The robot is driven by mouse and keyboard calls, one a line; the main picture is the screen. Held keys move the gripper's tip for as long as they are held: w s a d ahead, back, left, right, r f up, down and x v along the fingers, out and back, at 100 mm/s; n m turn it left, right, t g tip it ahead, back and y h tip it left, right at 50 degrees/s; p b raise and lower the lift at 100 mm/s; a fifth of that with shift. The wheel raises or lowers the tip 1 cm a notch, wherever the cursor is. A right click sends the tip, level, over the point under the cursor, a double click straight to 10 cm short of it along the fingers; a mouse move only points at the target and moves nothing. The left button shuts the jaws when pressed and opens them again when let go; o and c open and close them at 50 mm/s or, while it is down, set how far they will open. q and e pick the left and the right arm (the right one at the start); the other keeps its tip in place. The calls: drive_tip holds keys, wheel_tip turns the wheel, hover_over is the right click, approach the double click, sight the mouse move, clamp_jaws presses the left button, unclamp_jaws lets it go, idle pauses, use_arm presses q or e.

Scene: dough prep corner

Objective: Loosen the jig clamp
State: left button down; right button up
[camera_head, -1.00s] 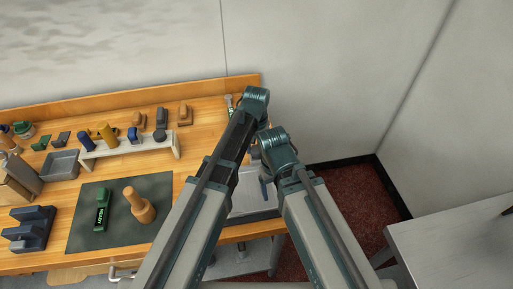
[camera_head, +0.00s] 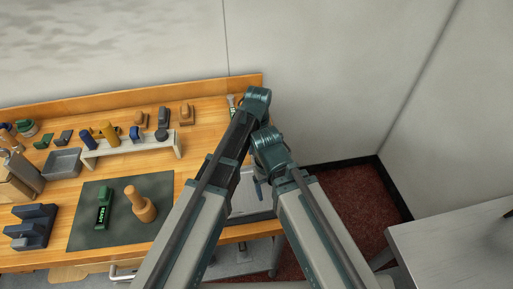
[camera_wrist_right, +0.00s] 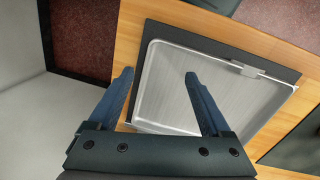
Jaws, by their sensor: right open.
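A shallow metal tray (camera_wrist_right: 205,85) lies on a dark base plate (camera_wrist_right: 215,40) on the wooden bench in the right wrist view. A small pale block (camera_wrist_right: 246,69) sits on the tray's rim; I cannot tell whether it is the jig clamp. My right gripper (camera_wrist_right: 158,78) is open above the tray, with nothing between its fingers. In the head view the tray (camera_head: 250,200) is partly hidden by my arms, and a finger of my right gripper (camera_head: 257,187) shows over it. My left gripper is hidden in the head view.
The wooden bench (camera_head: 195,150) carries a dark mat (camera_head: 85,232) with a green READY-labelled piece (camera_head: 104,207) and a wooden pestle-like piece (camera_head: 139,204). A white rack (camera_head: 130,147) stands behind. A grey table (camera_head: 460,245) is at the right. Red floor shows between.

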use_arm(q)
drive_tip(key=shift+c, duration=1.4)
unclamp_jaws()
drive_tip(key=shift+r, duration=0.15)
use_arm(e)
drive_tip(key=shift+r, duration=0.15)
use_arm(q)
wheel_tip(320, 180, up, 14)
drive_tip(key=p, duration=1.3)
drive_tip(key=shift+f+p, duration=0.25)
drive_tip(key=shift+p, duration=0.15)
use_arm(e)
wheel_tip(320, 180, up, 14)
drive_tip(key=shift+f, duration=0.25)
use_arm(q)
drive_tip(key=shift+f, duration=0.15)
use_arm(e)
drive_tip(key=shift+f, duration=0.15)
use_arm(q)
wheel_tip(320, 180, down, 13)
drive_tip(key=b, duration=1.3)
use_arm(e)
wheel_tip(320, 180, down, 13)
drive_tip(key=shift+r, duration=0.1)
use_arm(q)
drive_tip(key=shift+r, duration=0.2)
use_arm(e)
drive_tip(key=shift+r, duration=0.1)
